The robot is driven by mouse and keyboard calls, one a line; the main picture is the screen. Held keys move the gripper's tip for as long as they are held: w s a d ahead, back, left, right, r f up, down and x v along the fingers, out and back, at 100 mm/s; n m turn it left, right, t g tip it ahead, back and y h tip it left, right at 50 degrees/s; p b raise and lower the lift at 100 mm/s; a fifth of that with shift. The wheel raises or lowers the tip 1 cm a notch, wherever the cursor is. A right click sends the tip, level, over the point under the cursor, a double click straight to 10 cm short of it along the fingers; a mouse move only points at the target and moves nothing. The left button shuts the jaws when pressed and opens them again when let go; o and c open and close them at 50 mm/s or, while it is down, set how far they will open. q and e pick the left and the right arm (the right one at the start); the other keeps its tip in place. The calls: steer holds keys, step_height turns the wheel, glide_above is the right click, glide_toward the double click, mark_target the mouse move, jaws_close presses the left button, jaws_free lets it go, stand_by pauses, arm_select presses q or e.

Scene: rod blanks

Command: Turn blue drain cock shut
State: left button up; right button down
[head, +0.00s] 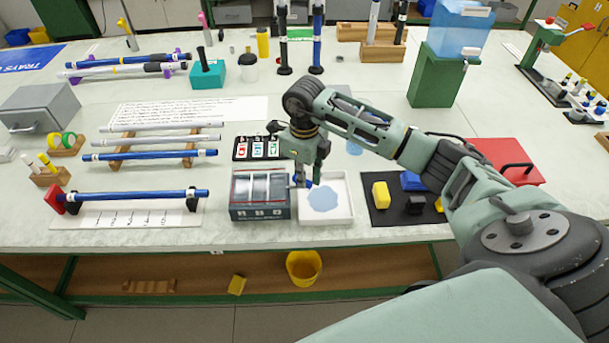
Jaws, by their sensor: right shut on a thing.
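The blue drain cock (308,183) shows as a small blue piece at the right side of a dark grey tank (258,213), above the edge of a white tray (348,214). A pale blue puddle lies in the tray. My right gripper (300,181) points down at the cock and is shut on it. The fingers hide most of the cock, so its angle cannot be told. No stream of liquid can be made out. My left gripper is not in view.
A black mat (388,217) with yellow, blue and black blocks lies right of the tray. A red case (505,160) is beyond it. A black panel with coloured cards (257,148) sits behind the tank. Blue and grey rods lie on racks at the left.

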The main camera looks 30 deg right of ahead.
steer(key=m, duration=0.3)
steer(key=a+m+b, duration=0.1)
steer(key=m, duration=0.3)
steer(key=m+b, duration=0.1)
steer(key=m, duration=0.3)
steer(key=shift+w+a+r, duration=0.15)
steer(key=shift+a, duration=0.15)
steer(key=shift+m, duration=0.3)
steer(key=c, duration=1.8)
jaws_free()
steer(key=shift+o, duration=0.2)
